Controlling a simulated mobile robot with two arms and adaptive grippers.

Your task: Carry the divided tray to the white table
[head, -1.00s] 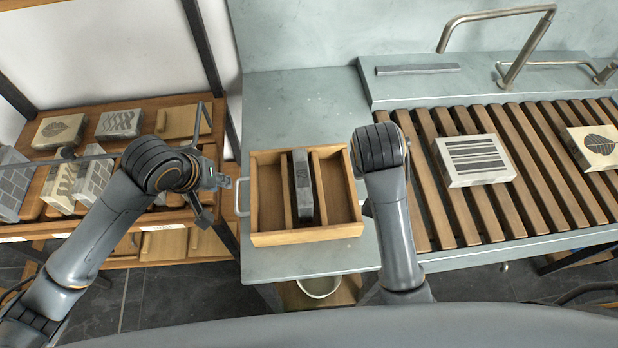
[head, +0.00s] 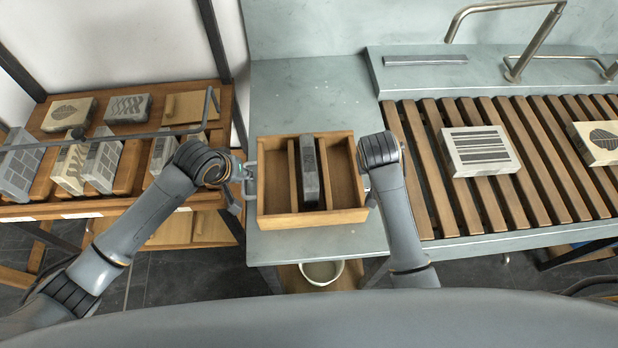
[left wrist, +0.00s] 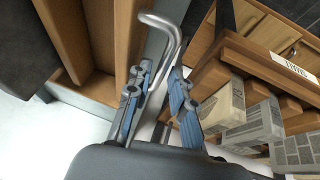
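The divided tray (head: 312,218) is a wooden box with three compartments on a grey-green counter. A dark grey block (head: 308,172) stands in its middle compartment; the outer two look empty. My left gripper (head: 249,178) is at the tray's left side. In the left wrist view, its blue-padded fingers (left wrist: 160,80) are apart, with the bent metal handle (left wrist: 162,22) of the tray between them. My right arm reaches the tray's right side; its wrist hides most of the right gripper (head: 367,190), so its fingers cannot be made out. No white table is in view.
The counter (head: 310,95) is clear behind the tray. A slatted wooden rack (head: 430,190) with a striped stone (head: 480,150) lies right. A wooden shelf with several patterned stones (head: 70,115) stands left. A white bowl (head: 322,272) sits below the counter.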

